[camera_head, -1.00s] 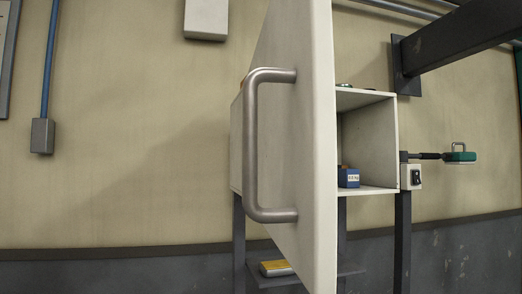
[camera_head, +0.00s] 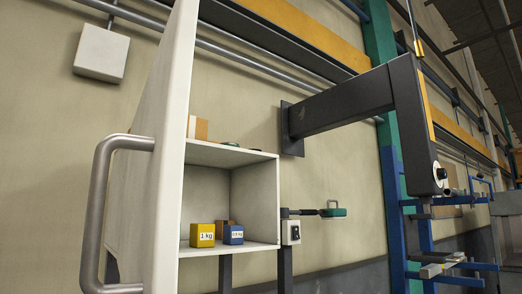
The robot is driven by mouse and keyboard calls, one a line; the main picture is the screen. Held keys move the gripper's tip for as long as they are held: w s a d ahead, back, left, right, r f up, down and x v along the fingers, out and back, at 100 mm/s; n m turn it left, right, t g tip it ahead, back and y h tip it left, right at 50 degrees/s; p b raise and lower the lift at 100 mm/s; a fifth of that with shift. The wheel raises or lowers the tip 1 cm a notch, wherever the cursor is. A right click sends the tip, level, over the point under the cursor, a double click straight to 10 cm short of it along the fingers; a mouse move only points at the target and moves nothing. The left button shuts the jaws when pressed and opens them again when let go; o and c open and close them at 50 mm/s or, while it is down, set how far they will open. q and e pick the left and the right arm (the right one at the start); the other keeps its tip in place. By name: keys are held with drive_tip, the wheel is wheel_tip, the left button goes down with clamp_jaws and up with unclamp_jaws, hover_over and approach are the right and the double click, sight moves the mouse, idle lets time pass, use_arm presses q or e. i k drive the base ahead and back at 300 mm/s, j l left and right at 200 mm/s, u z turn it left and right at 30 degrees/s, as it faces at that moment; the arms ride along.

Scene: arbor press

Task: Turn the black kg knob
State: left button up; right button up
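No knob with a readable kg label shows. A small round knob with a black centre and pale ring (camera_head: 440,173) sits low on the dark vertical head of the wall-mounted arm (camera_head: 405,115) at the right. Whether it is the kg knob, I cannot tell. A yellow block marked 1 kg (camera_head: 202,236) and a blue block with a kg label (camera_head: 233,235) stand in the open white cabinet (camera_head: 261,200). Neither of my grippers is in view.
The cabinet's open white door (camera_head: 165,150) with its grey bar handle (camera_head: 100,210) stands at the left. A white box with a black rocker switch (camera_head: 291,232) is right of the cabinet. Blue frames (camera_head: 395,200) stand at the far right.

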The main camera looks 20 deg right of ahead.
sight(442, 173)
drive_tip(key=l+z, duration=1)
drive_tip(key=i+l+z, duration=0.15)
drive_tip(key=l+z, duration=0.15)
drive_tip(key=z, duration=0.2)
drive_tip(key=u, duration=1.45)
